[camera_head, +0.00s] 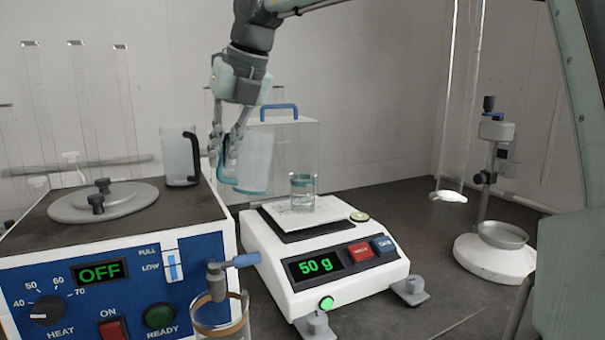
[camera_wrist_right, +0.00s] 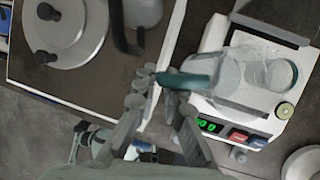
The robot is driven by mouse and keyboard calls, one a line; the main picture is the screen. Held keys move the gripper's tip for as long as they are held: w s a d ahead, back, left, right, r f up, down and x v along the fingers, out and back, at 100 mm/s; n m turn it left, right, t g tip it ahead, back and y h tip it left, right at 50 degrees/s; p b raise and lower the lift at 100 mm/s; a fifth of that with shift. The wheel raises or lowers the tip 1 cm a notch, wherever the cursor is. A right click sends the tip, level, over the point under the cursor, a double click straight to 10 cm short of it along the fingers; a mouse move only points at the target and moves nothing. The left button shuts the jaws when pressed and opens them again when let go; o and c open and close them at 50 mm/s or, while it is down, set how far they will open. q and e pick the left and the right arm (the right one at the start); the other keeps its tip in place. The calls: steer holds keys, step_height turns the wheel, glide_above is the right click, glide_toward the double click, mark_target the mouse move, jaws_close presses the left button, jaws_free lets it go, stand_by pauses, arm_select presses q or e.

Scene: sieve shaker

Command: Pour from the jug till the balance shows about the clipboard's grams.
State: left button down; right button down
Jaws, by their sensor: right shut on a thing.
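My right gripper (camera_head: 228,158) comes down from the top in the head view. It is shut on the teal handle of a translucent jug (camera_head: 256,158). The jug is raised, nearly upright, just left of a glass beaker (camera_head: 303,188). The beaker stands on the pan of the white balance (camera_head: 330,302) and holds some clear liquid. The balance display (camera_head: 316,265) reads 50 g in green. In the right wrist view the gripper (camera_wrist_right: 165,88) is on the teal handle, and the jug (camera_wrist_right: 245,75) shows over the balance. No stream is visible. No clipboard and no left gripper show.
A heating bath (camera_head: 120,270) stands at left, with a black-handled jug (camera_head: 181,158) on top and a tap over a glass vessel (camera_head: 222,318). A tall hanging tube (camera_head: 460,100) and a white-based stand (camera_head: 495,258) are at right. A clear box with a blue handle (camera_head: 280,108) stands behind.

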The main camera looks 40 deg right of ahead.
step_height(320, 180, up, 7)
steer(key=a+h, duration=0.1)
steer(key=h, duration=0.1)
steer(key=shift+a+r, duration=0.15)
stand_by(0.4)
